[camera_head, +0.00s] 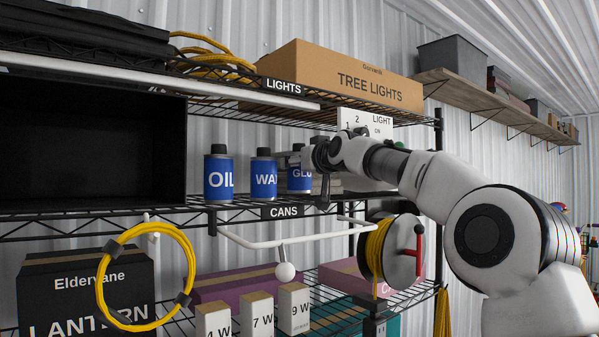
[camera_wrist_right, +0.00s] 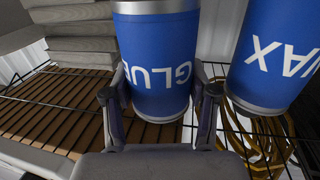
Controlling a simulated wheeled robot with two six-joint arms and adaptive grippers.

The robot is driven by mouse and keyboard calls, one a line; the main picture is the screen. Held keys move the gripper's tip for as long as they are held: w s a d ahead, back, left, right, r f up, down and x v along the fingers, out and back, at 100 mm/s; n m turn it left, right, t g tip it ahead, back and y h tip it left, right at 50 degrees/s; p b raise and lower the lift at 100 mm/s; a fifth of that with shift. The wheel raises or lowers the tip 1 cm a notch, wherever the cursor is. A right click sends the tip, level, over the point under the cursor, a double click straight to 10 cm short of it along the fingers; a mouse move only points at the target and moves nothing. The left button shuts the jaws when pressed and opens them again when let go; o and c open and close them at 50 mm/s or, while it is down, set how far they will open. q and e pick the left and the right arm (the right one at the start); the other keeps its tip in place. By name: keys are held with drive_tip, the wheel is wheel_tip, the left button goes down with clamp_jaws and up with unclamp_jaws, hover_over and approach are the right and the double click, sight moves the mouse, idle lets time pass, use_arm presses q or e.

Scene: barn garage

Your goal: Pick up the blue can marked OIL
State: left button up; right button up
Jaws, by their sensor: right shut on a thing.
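The blue can marked OIL (camera_head: 218,174) stands upright on the CANS shelf in the head view, at the left of a row of three similar blue cans with black caps. The can marked WAX (camera_head: 263,175) stands to its right; it also shows in the right wrist view (camera_wrist_right: 275,55). The can reading GLU, partly hidden (camera_head: 299,179), is at the right end. My right gripper (camera_head: 308,160) is shut on this glue can, whose body fills the wrist view between the fingers (camera_wrist_right: 155,60). It is not touching the OIL can. My left gripper is not in view.
A black open box (camera_head: 90,140) stands left of the OIL can. The wire shelf edge carries a CANS label (camera_head: 282,212). A TREE LIGHTS box (camera_head: 345,78) is on the shelf above. Grey folded items (camera_wrist_right: 80,40) lie beside the glue can. A white rail (camera_head: 290,241) hangs below.

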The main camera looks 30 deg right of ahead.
drive_tip(key=shift+s+a+r+b, duration=0.1)
drive_tip(key=shift+r+b, duration=0.05)
drive_tip(key=shift+r, duration=0.35)
drive_tip(key=shift+s+a+r+b, duration=0.1)
drive_tip(key=shift+r+b, duration=0.05)
drive_tip(key=shift+r, duration=0.3)
drive_tip(key=s+a+r+b, duration=0.1)
drive_tip(key=s+a+b, duration=0.7)
drive_tip(key=s+b, duration=0.2)
drive_tip(key=shift+s+a+r+b, duration=0.3)
drive_tip(key=shift+s+a+b, duration=0.1)
drive_tip(key=shift+s, duration=0.85)
